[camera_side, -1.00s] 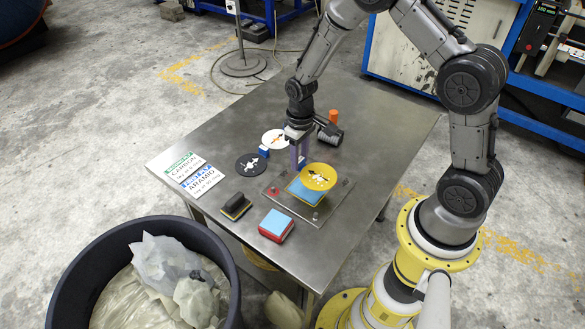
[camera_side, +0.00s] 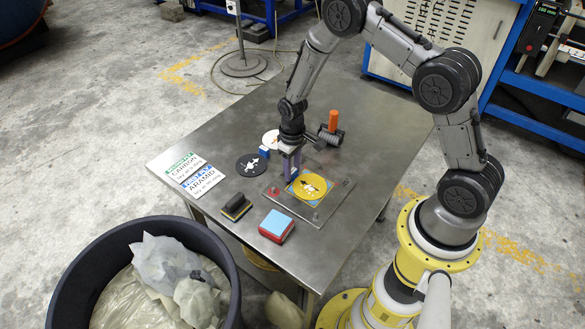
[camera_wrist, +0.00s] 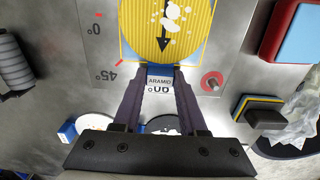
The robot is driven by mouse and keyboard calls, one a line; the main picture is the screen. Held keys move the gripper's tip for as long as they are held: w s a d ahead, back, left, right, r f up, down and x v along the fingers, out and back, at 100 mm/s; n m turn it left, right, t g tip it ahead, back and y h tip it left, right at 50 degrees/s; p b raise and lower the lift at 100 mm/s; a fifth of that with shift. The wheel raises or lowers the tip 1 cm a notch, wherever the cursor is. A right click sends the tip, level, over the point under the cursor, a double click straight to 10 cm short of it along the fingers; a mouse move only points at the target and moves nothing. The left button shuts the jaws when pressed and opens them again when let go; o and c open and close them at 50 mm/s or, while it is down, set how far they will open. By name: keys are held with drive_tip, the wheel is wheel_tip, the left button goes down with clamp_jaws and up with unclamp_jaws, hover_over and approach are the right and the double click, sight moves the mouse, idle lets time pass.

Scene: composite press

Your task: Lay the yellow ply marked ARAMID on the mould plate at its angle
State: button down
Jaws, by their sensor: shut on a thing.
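The round yellow ply (camera_side: 310,187), with a black arrow and white shapes, lies level on or just above the blue square (camera_side: 290,188) on the grey mould plate (camera_side: 338,195); I cannot tell whether it touches. It covers most of the square. In the wrist view the ply (camera_wrist: 165,30) has its arrow pointing towards my gripper (camera_wrist: 161,73). My gripper is shut on the ply's blue-and-white tab, marked ARAMID (camera_wrist: 160,81). The plate carries 0° and 45° marks (camera_wrist: 112,76), with a short red line near the 45°. My gripper in the side view (camera_side: 290,178) is at the ply's left edge.
A black round ply (camera_side: 250,165) and a partly hidden white one (camera_side: 270,138) lie behind left. Two label cards (camera_side: 200,178), a black-and-yellow block (camera_side: 236,207), a blue-topped red block (camera_side: 276,226) and an orange-handled roller (camera_side: 332,132) surround the plate.

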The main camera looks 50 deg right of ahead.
drive_tip(key=shift+c, duration=2.3)
unclamp_jaws()
drive_tip(key=s+a+r+t, duration=0.1)
drive_tip(key=s+r, duration=0.3)
drive_tip(key=r, duration=1)
drive_tip(key=s+a+r+t, duration=0.15)
drive_tip(key=s+r, duration=0.25)
drive_tip(key=r, duration=1)
drive_tip(key=s+a+r+t, duration=0.1)
drive_tip(key=s+r, duration=0.2)
drive_tip(key=s, duration=0.5)
drive_tip(key=s+a+r+t, duration=0.1)
drive_tip(key=s+r+t, duration=0.1)
drive_tip(key=s, duration=0.7)
drive_tip(key=shift+a+r, duration=0.25)
drive_tip(key=shift+r, duration=0.45)
